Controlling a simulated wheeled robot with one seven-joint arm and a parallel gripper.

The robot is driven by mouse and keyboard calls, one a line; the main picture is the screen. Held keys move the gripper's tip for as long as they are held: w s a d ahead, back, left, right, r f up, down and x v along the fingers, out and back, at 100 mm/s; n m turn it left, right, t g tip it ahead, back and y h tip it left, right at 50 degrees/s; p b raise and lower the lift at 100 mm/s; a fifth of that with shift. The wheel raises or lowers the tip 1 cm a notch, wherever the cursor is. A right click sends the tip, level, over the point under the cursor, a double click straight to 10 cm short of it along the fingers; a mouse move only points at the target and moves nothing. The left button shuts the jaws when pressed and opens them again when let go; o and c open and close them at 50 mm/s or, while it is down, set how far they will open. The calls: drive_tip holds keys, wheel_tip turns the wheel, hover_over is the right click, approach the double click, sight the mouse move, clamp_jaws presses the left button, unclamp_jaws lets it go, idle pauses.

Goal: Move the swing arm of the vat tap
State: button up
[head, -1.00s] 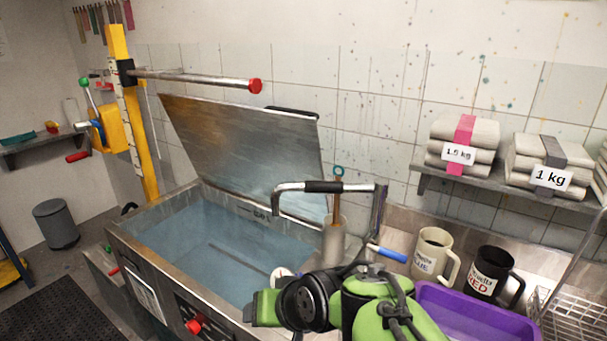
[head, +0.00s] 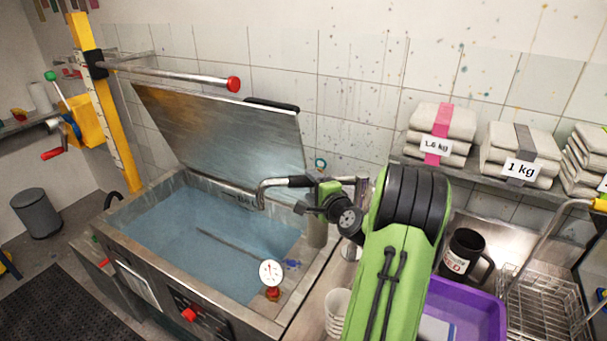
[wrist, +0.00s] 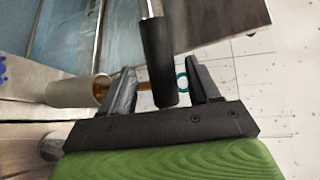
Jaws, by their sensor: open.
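The swing arm of the vat tap (head: 263,192) is a bent metal pipe over the right end of the vat (head: 285,318), its spout end pointing down above the blue water. A black sleeve on the pipe shows in the wrist view (wrist: 158,50). My gripper (head: 318,190) is at this sleeve in the head view, and its far side is partly hidden. In the wrist view my gripper (wrist: 162,88) is open, with the sleeve between its two fingers and narrow gaps appearing on both sides.
The vat's metal lid (head: 235,135) stands raised behind the tap. A white dial gauge (head: 270,273) is on the vat's near right rim. A purple tub (head: 485,315), a black mug (head: 462,254) and a wire rack (head: 545,310) stand to the right. Folded cloth stacks (head: 440,122) lie on a shelf.

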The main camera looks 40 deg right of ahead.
sight(304, 180)
drive_tip(key=p+x, duration=0.1)
drive_tip(key=x, duration=0.4)
drive_tip(key=shift+w, duration=0.2)
drive_tip(key=shift+f, duration=0.1)
clamp_jaws()
